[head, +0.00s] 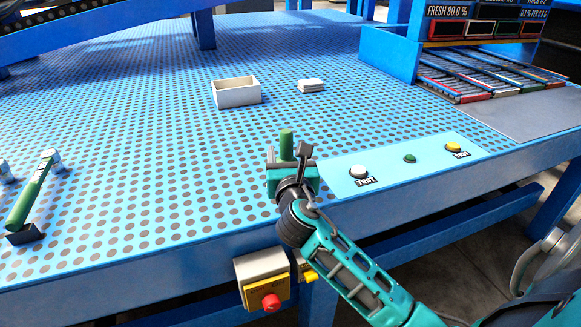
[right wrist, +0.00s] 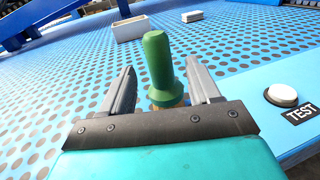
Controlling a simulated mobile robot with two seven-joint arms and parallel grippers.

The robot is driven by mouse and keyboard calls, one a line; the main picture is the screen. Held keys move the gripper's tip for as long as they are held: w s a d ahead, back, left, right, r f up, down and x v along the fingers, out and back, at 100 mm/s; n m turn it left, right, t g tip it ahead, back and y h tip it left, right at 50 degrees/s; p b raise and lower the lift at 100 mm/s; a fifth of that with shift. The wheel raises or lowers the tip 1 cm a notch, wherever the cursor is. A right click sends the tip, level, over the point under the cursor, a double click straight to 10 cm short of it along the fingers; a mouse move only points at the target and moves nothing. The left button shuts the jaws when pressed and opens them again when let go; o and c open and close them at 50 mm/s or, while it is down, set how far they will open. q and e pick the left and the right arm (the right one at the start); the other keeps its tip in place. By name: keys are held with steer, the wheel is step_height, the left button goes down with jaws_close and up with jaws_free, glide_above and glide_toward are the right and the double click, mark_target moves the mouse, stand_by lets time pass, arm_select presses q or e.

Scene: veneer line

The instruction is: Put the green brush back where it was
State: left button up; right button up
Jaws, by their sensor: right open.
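A green, round-handled piece, which looks like the green brush (head: 286,143), stands upright near the table's front edge. In the right wrist view the brush (right wrist: 157,58) has a rounded green top and a tan-brown lower part. My right gripper (head: 291,168) is open around it. In the right wrist view the fingers of this gripper (right wrist: 160,76) are on either side of the brush, with gaps showing on both sides. The brush's foot is hidden by the gripper, so I cannot tell what it rests on. My left gripper is not in view.
A white open box (head: 236,92) and a small white stack (head: 311,85) stand behind. A light blue panel (head: 385,166) with white, green and yellow buttons lies right of the gripper. A long green handle (head: 32,190) is at the left. The dotted table between is clear.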

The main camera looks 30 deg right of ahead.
steer(key=v, duration=0.6)
steer(key=shift+a+f, duration=0.1)
stand_by(0.4)
